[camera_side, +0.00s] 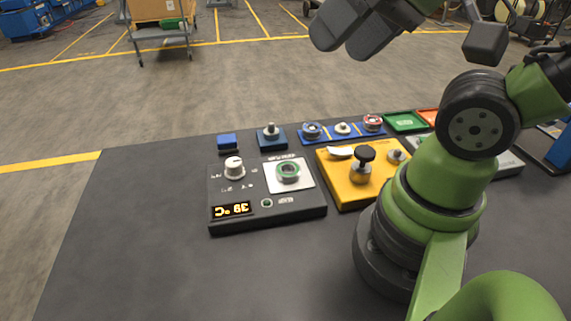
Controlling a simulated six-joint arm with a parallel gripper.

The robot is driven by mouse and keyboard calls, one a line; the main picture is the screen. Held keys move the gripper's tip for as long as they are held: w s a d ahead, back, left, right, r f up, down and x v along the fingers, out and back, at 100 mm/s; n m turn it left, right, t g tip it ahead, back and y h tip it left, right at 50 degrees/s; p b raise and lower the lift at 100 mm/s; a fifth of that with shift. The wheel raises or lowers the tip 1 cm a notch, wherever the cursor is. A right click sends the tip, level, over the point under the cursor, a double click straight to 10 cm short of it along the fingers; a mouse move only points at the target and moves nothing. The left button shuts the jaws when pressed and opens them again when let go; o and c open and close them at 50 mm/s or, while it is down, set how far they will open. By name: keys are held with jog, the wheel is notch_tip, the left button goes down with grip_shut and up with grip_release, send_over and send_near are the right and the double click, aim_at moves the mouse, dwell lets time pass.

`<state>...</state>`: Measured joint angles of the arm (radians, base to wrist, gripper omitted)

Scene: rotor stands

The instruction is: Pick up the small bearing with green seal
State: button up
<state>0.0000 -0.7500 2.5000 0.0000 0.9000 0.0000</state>
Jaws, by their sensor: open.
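A small ring-shaped bearing with a green seal (288,171) sits on the white square plate (304,182) of a dark heater box (282,214). The box's orange display appears upside down and reads 39 °C. My gripper (352,38) is at the top of the view, high above the table and beyond the bearing, up and to the right of it in the picture. Its two dark fingers are apart, and no object shows between them. Nothing covers the bearing.
A blue tray (327,136) behind the heater holds several bearings, with blue, pale and red parts. A yellow block (334,183) with a black-knobbed post stands right of the heater. Green (404,121) and orange trays lie farther right. The dark table's left side is clear.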

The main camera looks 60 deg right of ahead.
dwell(0.4)
jog(key=o, duration=0.4)
jog(key=shift+o, duration=0.2)
jog(key=n+g+h, duration=0.2)
jog(key=n+g, duration=0.1)
jog(key=g, duration=0.4)
send_over(289, 165)
jog(key=f, duration=2.2)
jog(key=shift+s+a, duration=0.1)
jog(key=shift+a, duration=0.3)
jog(key=shift+s+a+f, duration=0.1)
jog(key=shift+s+f, duration=0.05)
jog(key=shift+f, duration=1.3)
jog(key=shift+s+a+f, duration=0.1)
jog(key=shift+f, duration=1.3)
